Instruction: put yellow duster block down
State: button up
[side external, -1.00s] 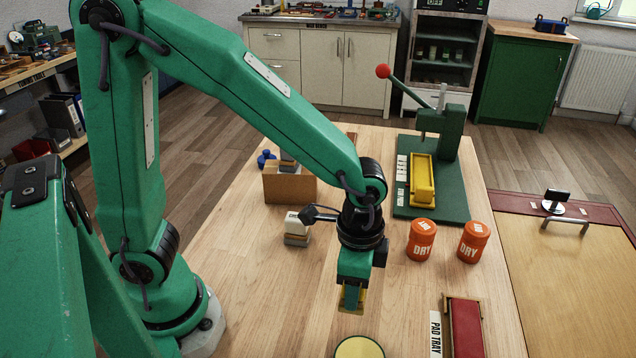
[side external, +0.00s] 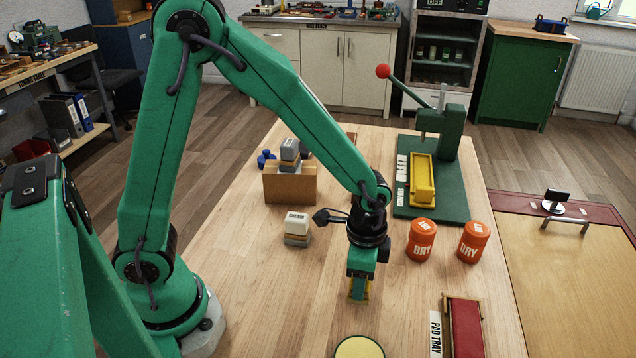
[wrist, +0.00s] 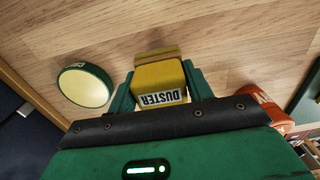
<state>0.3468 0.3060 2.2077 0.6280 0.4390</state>
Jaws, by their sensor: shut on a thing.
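My gripper (side external: 359,288) points straight down over the wooden table (side external: 300,325), near its front half. It is shut on the yellow duster block (wrist: 160,82), whose white label reads DUSTER in the wrist view. The jaws cover its two sides. In the side view only a little yellow of the block (side external: 360,296) shows between the fingers. The block is at or close above the tabletop; I cannot tell whether it touches.
A round green-rimmed pad (side external: 359,348) lies in front. The pad tray (side external: 464,327) is front right. Two orange DRY cans (side external: 422,241) stand to the right, a cream-topped block (side external: 297,226) to the left. A cardboard box (side external: 290,185) and green press (side external: 440,150) stand behind. Bare table surrounds the gripper.

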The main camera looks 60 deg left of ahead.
jog(key=shift+f, duration=0.95)
jog(key=shift+f, duration=0.15)
jog(key=o, duration=1)
jog(key=shift+r, duration=6.15)
jog(key=shift+r, duration=0.1)
